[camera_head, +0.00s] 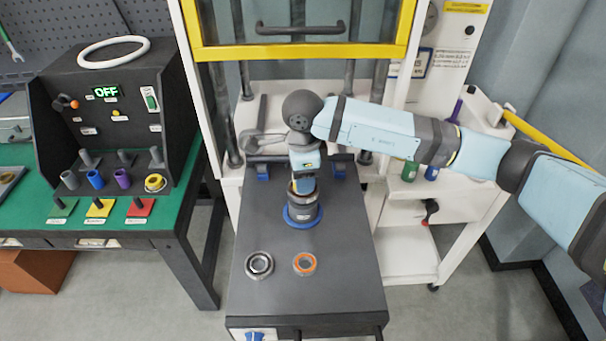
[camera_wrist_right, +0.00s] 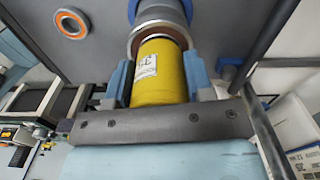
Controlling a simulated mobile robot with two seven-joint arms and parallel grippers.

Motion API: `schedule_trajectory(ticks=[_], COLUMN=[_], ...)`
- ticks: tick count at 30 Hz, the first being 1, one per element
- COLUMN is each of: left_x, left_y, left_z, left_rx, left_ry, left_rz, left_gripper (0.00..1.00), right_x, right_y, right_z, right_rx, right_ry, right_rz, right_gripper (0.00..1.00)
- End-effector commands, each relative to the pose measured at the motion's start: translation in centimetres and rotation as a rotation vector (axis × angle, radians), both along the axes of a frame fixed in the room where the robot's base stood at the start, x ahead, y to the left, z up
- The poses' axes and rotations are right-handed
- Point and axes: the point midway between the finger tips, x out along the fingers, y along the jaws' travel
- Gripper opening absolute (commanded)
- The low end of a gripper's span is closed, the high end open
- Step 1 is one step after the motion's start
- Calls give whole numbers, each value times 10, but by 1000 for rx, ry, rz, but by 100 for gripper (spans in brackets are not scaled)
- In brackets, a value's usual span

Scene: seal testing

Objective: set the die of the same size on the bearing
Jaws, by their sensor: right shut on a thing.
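My right gripper (camera_head: 304,184) points down above the blue round base (camera_head: 303,216) on the dark press table. In the right wrist view, its two fingers (camera_wrist_right: 160,78) are shut on a yellow cylindrical die (camera_wrist_right: 157,72) with a white label. The far end of the die sits at the metal bearing ring (camera_wrist_right: 160,27) and looks lined up with it; whether it touches or is inside cannot be told. The bearing is at the top of a dark cylindrical support (camera_head: 303,209) on the blue base. My left gripper is not in view.
A steel bearing (camera_head: 260,265) and an orange-ringed bearing (camera_head: 304,263) lie on the table in front. The yellow-framed press guard (camera_head: 300,50) stands behind. A control box (camera_head: 110,105) reading OFF and coloured cylinders stand on the green bench (camera_head: 90,226) at left.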

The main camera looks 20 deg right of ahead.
Motion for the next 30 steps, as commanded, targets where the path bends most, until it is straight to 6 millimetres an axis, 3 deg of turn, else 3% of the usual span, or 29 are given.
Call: schedule_trajectory(ticks=[16,17,18,28,30], left_x=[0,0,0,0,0], left_y=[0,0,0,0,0], left_z=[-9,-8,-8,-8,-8], left_rx=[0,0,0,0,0], left_ry=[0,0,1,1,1], left_rz=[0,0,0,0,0], left_gripper=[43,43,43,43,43], right_x=[0,0,0,0,0], right_y=[0,0,0,0,0], right_z=[-5,-5,-4,-5,-5], right_rx=[1,1,1,0,0], right_ry=[-1,-1,-1,0,0], right_rz=[0,0,0,0,0], right_gripper=[12,52,56,56,72])
